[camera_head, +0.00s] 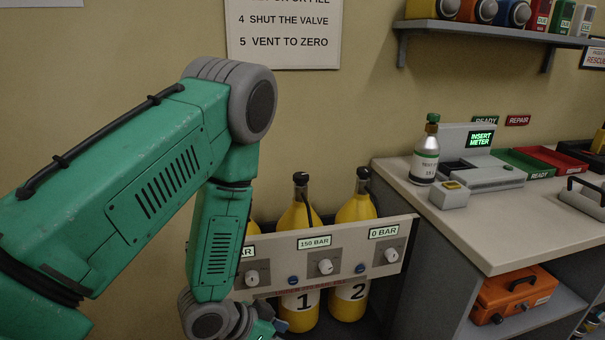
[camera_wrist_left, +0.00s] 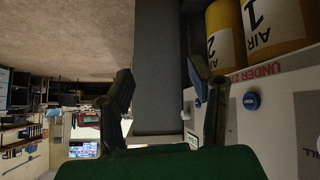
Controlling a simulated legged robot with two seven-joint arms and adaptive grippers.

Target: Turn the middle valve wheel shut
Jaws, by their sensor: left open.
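A light panel (camera_head: 290,262) on the cylinder rack carries three pale valve wheels: a left one (camera_head: 252,278), the middle one (camera_head: 325,267) under a 150 BAR display (camera_head: 314,242), and a right one (camera_head: 391,255) under a 0 BAR display (camera_head: 384,232). The left display is partly hidden by my green arm. My left gripper (camera_head: 262,330) is low in front of the rack, left of and below the middle wheel, cut off by the frame edge. In the left wrist view its dark fingers (camera_wrist_left: 160,80) are apart, with nothing visibly held.
Yellow cylinders (camera_head: 298,216) stand behind the panel. Blue knobs (camera_head: 293,281) sit between the wheels, and one shows in the left wrist view (camera_wrist_left: 251,101). A counter (camera_head: 500,225) at right holds a bottle (camera_head: 425,155) and a meter dock (camera_head: 481,172). An orange case (camera_head: 514,294) lies below.

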